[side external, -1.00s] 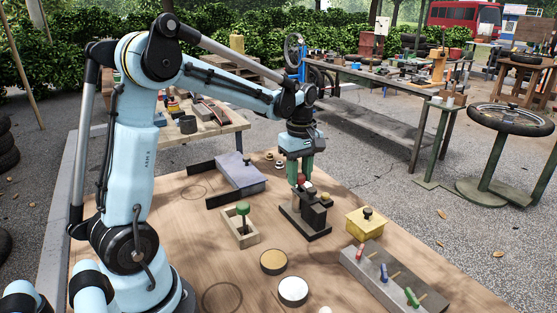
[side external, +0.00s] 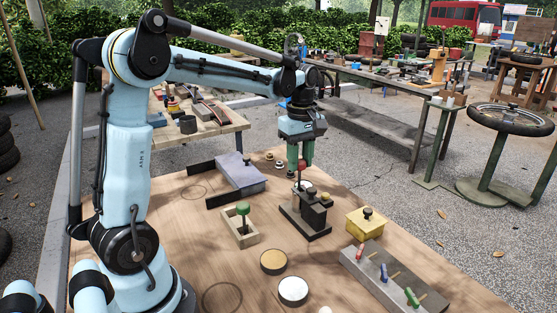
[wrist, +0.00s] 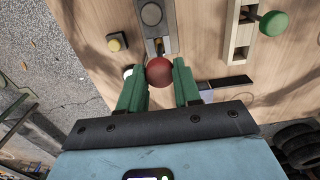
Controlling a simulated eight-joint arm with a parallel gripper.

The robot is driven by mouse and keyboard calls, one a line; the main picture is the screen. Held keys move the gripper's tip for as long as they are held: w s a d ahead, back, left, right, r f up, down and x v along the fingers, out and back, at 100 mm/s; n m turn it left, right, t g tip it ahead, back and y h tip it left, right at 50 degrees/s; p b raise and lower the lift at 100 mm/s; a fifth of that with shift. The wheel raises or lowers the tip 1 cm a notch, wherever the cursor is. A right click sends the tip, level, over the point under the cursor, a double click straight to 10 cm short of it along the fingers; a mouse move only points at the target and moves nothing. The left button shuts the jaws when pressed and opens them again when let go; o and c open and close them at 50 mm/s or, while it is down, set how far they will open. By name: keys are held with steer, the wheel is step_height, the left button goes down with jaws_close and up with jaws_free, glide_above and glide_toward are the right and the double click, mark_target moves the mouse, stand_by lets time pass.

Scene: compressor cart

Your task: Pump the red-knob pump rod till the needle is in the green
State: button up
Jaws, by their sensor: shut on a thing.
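The red knob (side external: 302,166) tops the rod of a dark pump (side external: 316,216) standing on the bench. My gripper (side external: 300,164) points down over the pump, with its green fingers shut on the red knob. The knob is raised above the pump body. In the wrist view the red knob (wrist: 159,72) sits between the two fingertips. A pale round part shows at the pump beneath the knob in the side view, but no needle or green zone can be read.
A green-knobbed rod in a wooden box (side external: 241,232) stands left of the pump. A yellow box with a black knob (side external: 367,222) stands right. A grey block with several coloured handles (side external: 385,280) is at front right. Two round discs lie on the clear front bench.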

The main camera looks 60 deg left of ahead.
mark_target(300, 172)
steer(key=shift+f, duration=0.1)
steer(key=shift+f, duration=1.9)
steer(key=shift+r, duration=2)
steer(key=shift+f, duration=2)
steer(key=shift+r, duration=2)
